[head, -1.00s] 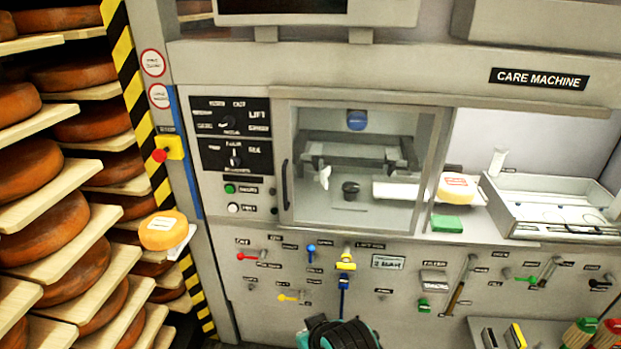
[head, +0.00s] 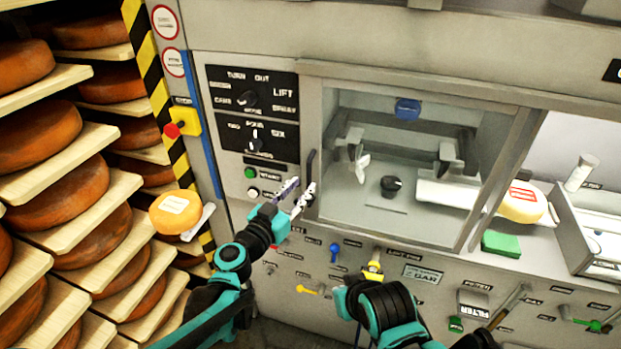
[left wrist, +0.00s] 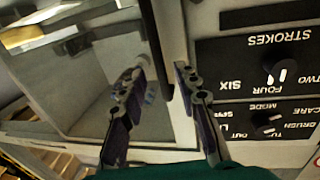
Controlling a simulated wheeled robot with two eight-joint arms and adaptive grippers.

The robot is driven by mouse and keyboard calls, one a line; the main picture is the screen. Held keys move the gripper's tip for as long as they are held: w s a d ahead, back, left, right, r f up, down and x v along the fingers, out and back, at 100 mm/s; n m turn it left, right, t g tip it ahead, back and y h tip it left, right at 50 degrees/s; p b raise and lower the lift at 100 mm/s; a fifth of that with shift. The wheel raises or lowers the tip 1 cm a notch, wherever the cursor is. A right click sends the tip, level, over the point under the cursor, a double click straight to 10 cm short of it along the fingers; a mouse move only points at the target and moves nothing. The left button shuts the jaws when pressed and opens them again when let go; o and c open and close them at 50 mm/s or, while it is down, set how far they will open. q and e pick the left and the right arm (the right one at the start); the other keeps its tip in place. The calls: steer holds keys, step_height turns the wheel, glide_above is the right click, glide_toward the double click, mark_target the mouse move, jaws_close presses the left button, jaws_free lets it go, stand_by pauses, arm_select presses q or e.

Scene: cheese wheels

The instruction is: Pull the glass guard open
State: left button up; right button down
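The glass guard (head: 492,165) is a clear pane in a grey frame on the care machine, and it covers the bay. Its dark upright handle (head: 311,166) is on the left side of the frame. My left gripper (head: 298,190) is at the lower part of the handle, with its fingers apart. In the left wrist view the dark handle bar (left wrist: 156,45) comes down between the two spread fingertips (left wrist: 161,72), and the guard (left wrist: 85,105) lies to the left. Contact cannot be told.
A dial panel (head: 252,112) and green and white buttons are left of the handle. Levers and knobs line the panel below. A cheese wheel (head: 523,203) and green block (head: 501,244) stand right of the guard. Cheese shelves (head: 60,220) fill the left side.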

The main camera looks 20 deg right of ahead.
mark_target(308, 181)
arm_select(q)
steer(key=x, duration=0.5)
steer(key=shift+b, duration=0.35)
jaws_close()
